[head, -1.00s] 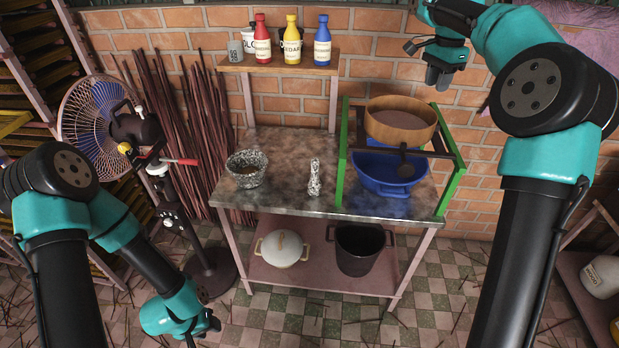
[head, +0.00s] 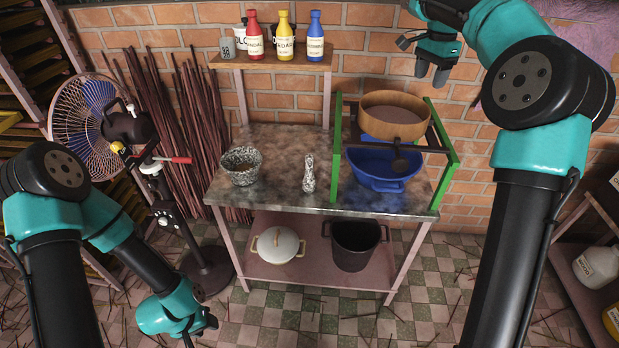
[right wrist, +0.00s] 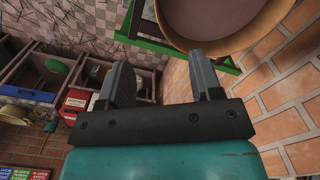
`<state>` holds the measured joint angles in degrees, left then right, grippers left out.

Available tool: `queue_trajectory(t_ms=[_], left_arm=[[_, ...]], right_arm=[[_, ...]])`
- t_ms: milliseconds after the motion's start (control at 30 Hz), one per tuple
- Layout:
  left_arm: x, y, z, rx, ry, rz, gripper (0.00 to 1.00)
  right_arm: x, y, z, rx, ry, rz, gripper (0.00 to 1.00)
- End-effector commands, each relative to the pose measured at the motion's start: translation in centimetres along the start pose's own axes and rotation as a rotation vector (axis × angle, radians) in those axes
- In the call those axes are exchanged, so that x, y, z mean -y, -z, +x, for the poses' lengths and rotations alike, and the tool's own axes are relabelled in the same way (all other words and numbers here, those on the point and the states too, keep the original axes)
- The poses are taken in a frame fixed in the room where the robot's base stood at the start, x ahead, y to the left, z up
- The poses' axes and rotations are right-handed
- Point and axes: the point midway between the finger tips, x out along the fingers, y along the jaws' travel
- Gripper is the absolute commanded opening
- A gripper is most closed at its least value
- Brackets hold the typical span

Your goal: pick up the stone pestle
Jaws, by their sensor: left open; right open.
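The speckled stone pestle (head: 309,174) stands upright on the worktop, between the stone mortar (head: 241,166) at its left and the green frame at its right. My right gripper (head: 433,74) is open and empty, high above and to the right of the worktop, near the brick wall. It also shows open in the right wrist view (right wrist: 160,84), with nothing between its fingers. My left gripper (head: 204,328) is low at the front left, below worktop height and far from the pestle. Its fingers are small and partly hidden in the head view.
A green frame (head: 337,150) on the worktop (head: 270,193) holds a wooden sieve (head: 393,122) above a blue basin (head: 383,181). Bottles stand on a shelf (head: 225,62) behind. A fan (head: 82,118) stands at left. A white pot (head: 277,246) and dark bucket (head: 355,258) sit below.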

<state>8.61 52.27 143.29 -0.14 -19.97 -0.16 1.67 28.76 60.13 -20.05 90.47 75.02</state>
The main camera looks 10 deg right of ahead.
Motion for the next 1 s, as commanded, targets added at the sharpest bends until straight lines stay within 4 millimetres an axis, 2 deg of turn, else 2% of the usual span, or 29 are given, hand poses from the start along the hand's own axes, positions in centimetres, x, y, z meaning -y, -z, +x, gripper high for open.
queue_trajectory(t_ms=[167,267,367,500,600,700,800,1000], left_arm=[[0.0,0.0,0.0,0.0,0.0,0.0,0.43],[0.0,0.0,0.0,0.0,0.0,0.0,0.43],[0.0,0.0,0.0,0.0,0.0,0.0,0.43],[0.0,0.0,0.0,0.0,0.0,0.0,0.43],[0.0,0.0,0.0,0.0,0.0,0.0,0.43],[0.0,0.0,0.0,0.0,0.0,0.0,0.43],[0.0,0.0,0.0,0.0,0.0,0.0,0.43],[0.0,0.0,0.0,0.0,0.0,0.0,0.43]], right_arm=[[1.2,-1.2,0.7,0.001,-0.001,-0.016,0.59],[3.6,-4.1,2.4,0.002,-0.004,-0.05,0.59],[7.1,-8.9,4.9,0.002,-0.004,-0.102,0.59],[11.7,-17.4,9.0,0.002,-0.005,-0.182,0.59],[13.8,-22.7,11.5,0.001,-0.003,-0.228,0.59],[14.8,-26.0,13.0,0.0,-0.001,-0.254,0.59],[15.2,-27.2,13.6,0.0,0.0,-0.263,0.59],[15.2,-27.2,13.6,0.0,0.0,-0.262,0.59]])
